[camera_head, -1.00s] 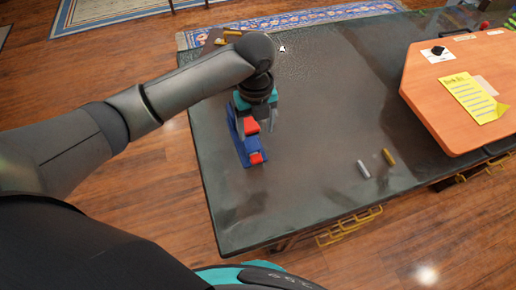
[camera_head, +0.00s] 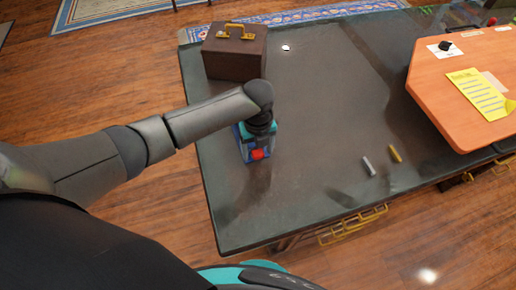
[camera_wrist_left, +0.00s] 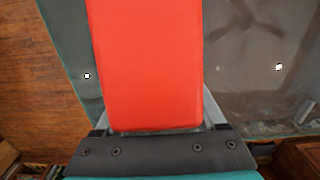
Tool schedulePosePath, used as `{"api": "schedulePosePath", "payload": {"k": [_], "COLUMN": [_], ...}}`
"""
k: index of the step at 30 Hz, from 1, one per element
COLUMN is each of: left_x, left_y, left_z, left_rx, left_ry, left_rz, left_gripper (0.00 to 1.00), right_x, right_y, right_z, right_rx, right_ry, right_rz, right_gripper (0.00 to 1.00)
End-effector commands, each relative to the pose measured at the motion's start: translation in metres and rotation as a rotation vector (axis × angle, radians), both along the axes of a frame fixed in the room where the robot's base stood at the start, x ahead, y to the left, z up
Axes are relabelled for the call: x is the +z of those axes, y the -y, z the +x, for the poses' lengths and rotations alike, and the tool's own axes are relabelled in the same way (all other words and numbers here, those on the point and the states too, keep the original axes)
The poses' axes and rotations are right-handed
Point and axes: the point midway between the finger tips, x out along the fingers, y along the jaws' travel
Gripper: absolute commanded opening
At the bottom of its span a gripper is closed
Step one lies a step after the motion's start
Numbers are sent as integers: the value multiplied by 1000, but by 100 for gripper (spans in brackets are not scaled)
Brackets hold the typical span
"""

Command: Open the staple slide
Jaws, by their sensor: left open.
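The stapler is blue with red parts; its blue body (camera_head: 242,150) and red end (camera_head: 258,154) show on the dark table in the head view. My left gripper (camera_head: 257,134) is over it and hides most of it. In the left wrist view a large red part (camera_wrist_left: 147,65) of the stapler fills the middle, close to the palm. The grey fingers show on either side of that part, apart; I cannot tell whether they touch it. The staple slide cannot be made out. My right gripper is not in view.
A brown case (camera_head: 234,55) with a yellow handle stands behind the stapler. A grey stick (camera_head: 368,166) and a yellow stick (camera_head: 395,154) lie to the right. An orange board (camera_head: 450,110) with a yellow paper (camera_head: 480,95) is at the right. The table middle is clear.

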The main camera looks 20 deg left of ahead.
Motion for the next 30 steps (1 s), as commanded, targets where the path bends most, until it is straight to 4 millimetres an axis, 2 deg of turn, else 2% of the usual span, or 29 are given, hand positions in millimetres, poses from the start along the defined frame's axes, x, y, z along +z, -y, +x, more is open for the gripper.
{"api": "schedulePosePath", "payload": {"k": [2, 21, 30], "left_x": [0, 1, 1], "left_y": [0, 0, 0], "left_z": [0, 0, 0], "left_rx": [0, 1, 1], "left_ry": [0, 0, 0], "left_rz": [0, 0, 0], "left_gripper": [71, 0, 0], "right_x": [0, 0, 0], "right_y": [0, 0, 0], "right_z": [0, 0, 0], "right_rx": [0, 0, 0], "right_ry": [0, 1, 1], "right_rz": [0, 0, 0], "right_gripper": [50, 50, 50]}}
